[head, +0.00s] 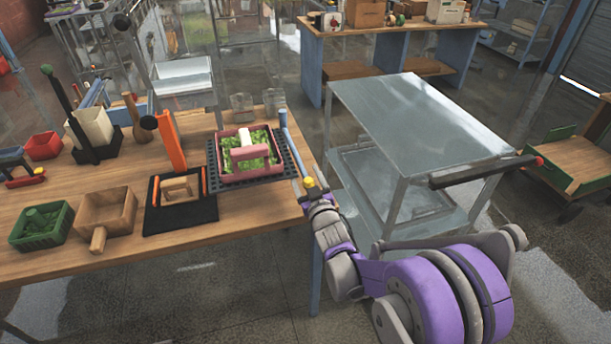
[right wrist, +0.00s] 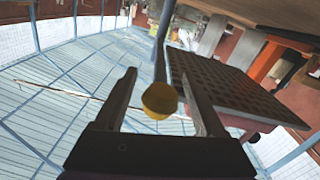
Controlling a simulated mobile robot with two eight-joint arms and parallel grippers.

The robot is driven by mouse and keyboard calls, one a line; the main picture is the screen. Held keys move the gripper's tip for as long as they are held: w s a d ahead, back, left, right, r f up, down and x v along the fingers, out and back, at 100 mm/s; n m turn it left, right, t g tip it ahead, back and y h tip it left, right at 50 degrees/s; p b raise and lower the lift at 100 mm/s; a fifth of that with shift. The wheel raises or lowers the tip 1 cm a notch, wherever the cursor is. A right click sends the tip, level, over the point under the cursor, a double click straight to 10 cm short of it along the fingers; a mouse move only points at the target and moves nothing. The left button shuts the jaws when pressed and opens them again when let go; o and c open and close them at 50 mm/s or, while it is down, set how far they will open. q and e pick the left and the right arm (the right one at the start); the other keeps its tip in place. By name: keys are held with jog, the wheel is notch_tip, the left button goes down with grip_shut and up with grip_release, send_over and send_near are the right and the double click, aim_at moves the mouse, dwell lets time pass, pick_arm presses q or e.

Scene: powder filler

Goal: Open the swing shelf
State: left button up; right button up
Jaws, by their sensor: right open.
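A dark perforated shelf (head: 296,167) sits at the right end of the wooden table in the head view, with a pink box of green material on it. It also shows in the wrist view (right wrist: 235,85). A blue lever (head: 290,138) slants beside its right edge and ends in a yellow knob (head: 309,182). My right gripper (head: 312,190) is at this knob, just off the table's right edge. In the wrist view the gripper (right wrist: 160,78) is open, with the yellow knob (right wrist: 160,98) between its fingers; contact cannot be told. My left gripper is not in view.
The wooden table (head: 150,245) carries a green crate (head: 41,227), a wooden box (head: 106,212) and a black stand with orange posts (head: 180,205). A metal cart (head: 410,115) stands close to the right of the table. The floor in front is clear.

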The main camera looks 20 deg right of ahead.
grip_shut()
dwell(0.3)
dwell(1.1)
